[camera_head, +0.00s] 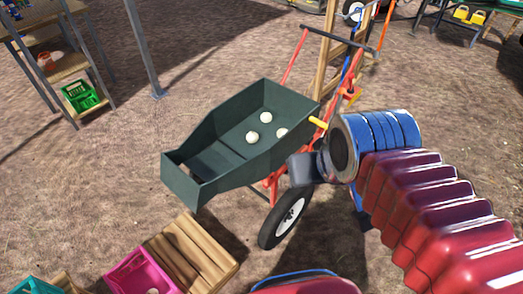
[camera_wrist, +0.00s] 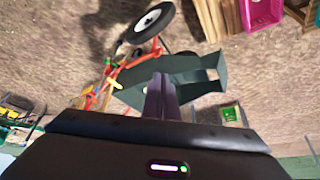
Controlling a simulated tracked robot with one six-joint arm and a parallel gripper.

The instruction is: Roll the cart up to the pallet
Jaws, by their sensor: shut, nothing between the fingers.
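The cart has a dark green tub (camera_head: 215,120) on a red frame, with a black-tyred wheel (camera_head: 285,216) on its near side. Three pale round onions (camera_head: 252,137) lie in the tub. The wooden slatted pallet (camera_head: 205,245) lies on the ground at the lower middle, in front of the cart and apart from it. My gripper (camera_head: 298,168) is at the tub's right side, near a yellow grip (camera_head: 318,122). In the wrist view, my fingers (camera_wrist: 160,92) are together and empty, overlapping the green tub (camera_wrist: 195,72). Whether they touch the cart I cannot tell.
A pink crate (camera_head: 140,276) sits at the pallet's left, with a teal crate (camera_head: 36,285) further left. A wooden shelf (camera_head: 65,65) holding a green crate (camera_head: 82,96) stands at the upper left. A grey post (camera_head: 140,50) stands behind the cart. Bare dirt lies left of the cart.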

